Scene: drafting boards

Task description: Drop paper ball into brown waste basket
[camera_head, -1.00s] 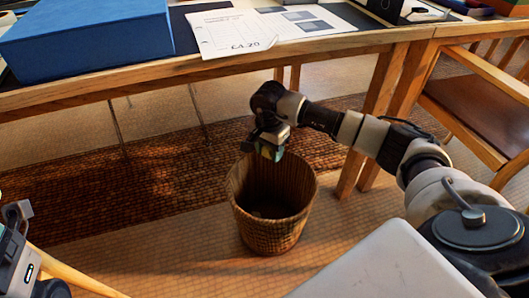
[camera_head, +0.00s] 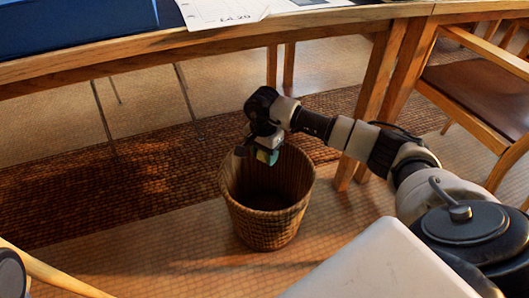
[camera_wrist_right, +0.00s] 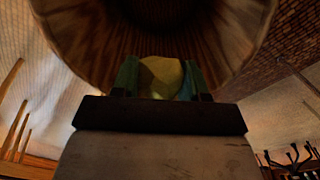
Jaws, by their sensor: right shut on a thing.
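The brown woven waste basket (camera_head: 268,222) stands upright on the floor in the middle of the head view. My right gripper (camera_head: 267,157) points down over its open mouth, near the rim. In the right wrist view the right gripper (camera_wrist_right: 160,80) is shut on a yellowish paper ball (camera_wrist_right: 161,76), held between greenish fingers. The basket's inner wall (camera_wrist_right: 80,40) surrounds the ball in that view, with the dark bottom beyond it. In the head view the ball is mostly hidden by the fingers. At the lower left edge a rounded grey part of mine shows, but no left fingers.
A wooden table (camera_head: 200,40) runs across the top, bearing a blue box (camera_head: 70,25) and a paper sheet (camera_head: 222,12). A table leg (camera_head: 385,85) stands right of the basket, with a chair (camera_head: 480,90) beyond. Floor left of the basket is clear.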

